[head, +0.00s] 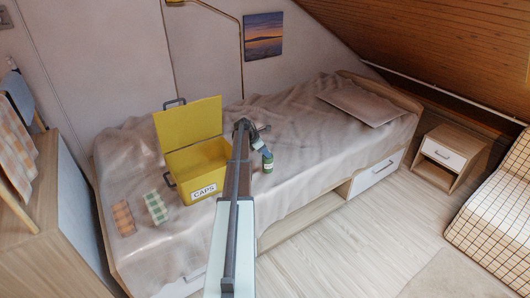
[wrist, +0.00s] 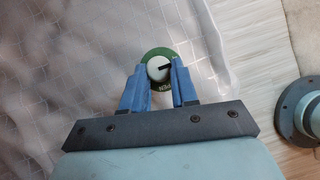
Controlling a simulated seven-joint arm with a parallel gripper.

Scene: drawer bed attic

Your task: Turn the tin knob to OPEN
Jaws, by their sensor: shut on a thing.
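The tin (head: 268,164) is a small green can with a pale label, standing on the bed at its front edge. In the wrist view its green top (wrist: 157,52) carries a round white knob (wrist: 155,68) with a black pointer mark toward the right. Pale lettering, seemingly upside down, shows on the lower rim and is partly hidden. My gripper (wrist: 158,76) is above the tin, its blue fingers shut on the knob from left and right. In the head view my gripper (head: 263,150) shows small at the tin's top.
A yellow box (head: 200,187) labelled CAPS stands left of the tin with its lid up. An orange checked cloth (head: 123,218) and a green checked cloth (head: 155,208) lie left of it. The bed cover (head: 310,128) is clear to the right. A nightstand (head: 446,158) stands beyond.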

